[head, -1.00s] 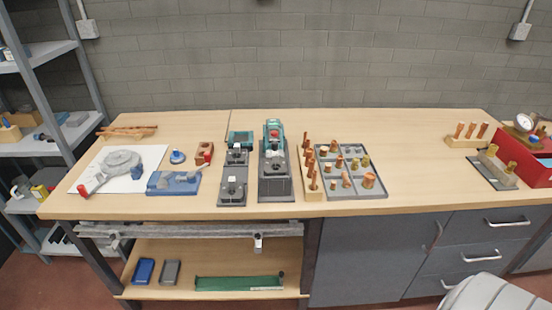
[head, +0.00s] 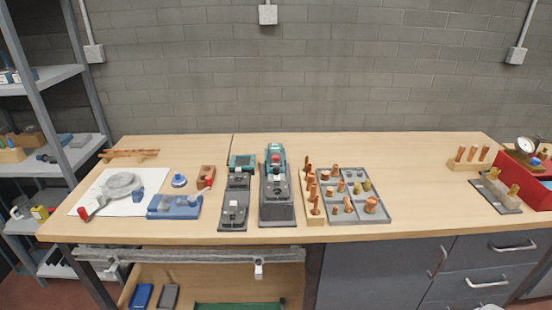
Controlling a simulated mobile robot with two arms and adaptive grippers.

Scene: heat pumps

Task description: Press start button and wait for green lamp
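Two dark grey devices with teal parts stand side by side near the middle of the workbench (head: 420,200). The left device (head: 235,205) is low, with a teal unit (head: 242,162) that has a dark screen at its back. The right device (head: 276,200) is taller, with a teal head (head: 275,150) and a small red part (head: 276,159) on it. I cannot make out which part is the start button, and no lit green lamp can be told at this size. Neither of my grippers is in view.
A grey tray of copper fittings (head: 350,215) and a wooden peg block (head: 315,219) stand right of the devices. A blue fixture (head: 174,207) and white sheet (head: 97,200) lie left. A red bin (head: 515,185) is far right.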

